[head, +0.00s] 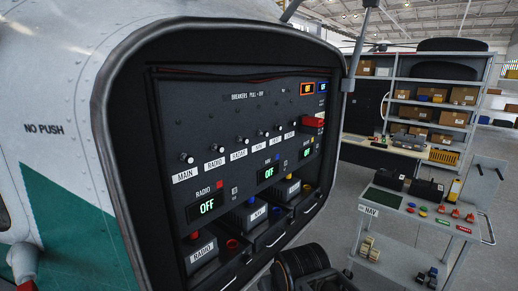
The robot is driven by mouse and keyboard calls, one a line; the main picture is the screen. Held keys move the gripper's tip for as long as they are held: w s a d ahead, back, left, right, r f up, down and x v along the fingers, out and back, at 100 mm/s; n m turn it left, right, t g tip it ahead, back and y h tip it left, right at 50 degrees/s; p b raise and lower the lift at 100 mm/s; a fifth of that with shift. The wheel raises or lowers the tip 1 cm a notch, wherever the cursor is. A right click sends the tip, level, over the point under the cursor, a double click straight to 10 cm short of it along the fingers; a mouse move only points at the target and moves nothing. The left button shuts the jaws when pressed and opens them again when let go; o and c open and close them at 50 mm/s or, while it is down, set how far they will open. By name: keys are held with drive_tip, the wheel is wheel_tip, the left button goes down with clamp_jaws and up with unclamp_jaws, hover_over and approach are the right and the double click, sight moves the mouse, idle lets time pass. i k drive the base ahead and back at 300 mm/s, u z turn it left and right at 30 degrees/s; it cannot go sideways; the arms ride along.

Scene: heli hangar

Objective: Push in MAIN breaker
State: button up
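The MAIN breaker (187,158) is a small round knob with a pale part. It is the leftmost in a row of breaker knobs on the dark panel (225,115), and its white MAIN label (184,175) sits just below it. The RADIO breaker (213,148) is the closest knob to its right. At this size I cannot tell how far each knob stands out. Printing above the row reads BREAKERS and PULL - OFF. Nothing covers the MAIN breaker.
The panel sits inside a thick raised frame (105,130). Lit OFF displays (207,207), a red guard (312,122) and modules with handles (228,281) surround the row. A dark ribbed shape (305,262) stands below right. A cart (400,212) and shelves (440,85) stand right.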

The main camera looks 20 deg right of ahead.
sight(189, 160)
drive_tip(key=k, duration=1.3)
drive_tip(key=u, duration=0.8)
drive_tip(key=i, duration=1.45)
drive_tip(key=z, duration=0.6)
